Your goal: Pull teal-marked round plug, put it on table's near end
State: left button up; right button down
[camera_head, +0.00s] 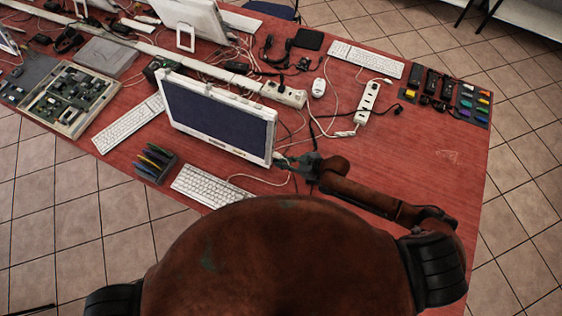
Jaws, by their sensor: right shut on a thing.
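My right gripper (292,161) is just right of the lower right corner of the white-framed monitor (218,117), low over the red table (440,190). It is shut on a small pale thing (280,159) with white cable beside it. The thing is too small and too covered by the fingers to make out its shape or any teal mark. No teal-marked round plug can be told apart elsewhere. My left gripper is not in view.
A white power strip (367,103) lies right of the monitor, and a socket block (285,95) stands behind it. Loose cables run between them. A keyboard (212,187) and a pen holder (155,163) lie near the front edge.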

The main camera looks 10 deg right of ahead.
jog(key=shift+s+d, duration=0.7)
jog(key=shift+d, duration=0.3)
jog(key=c, duration=2.5)
grip_release()
grip_shut()
jog(key=shift+a, duration=0.1)
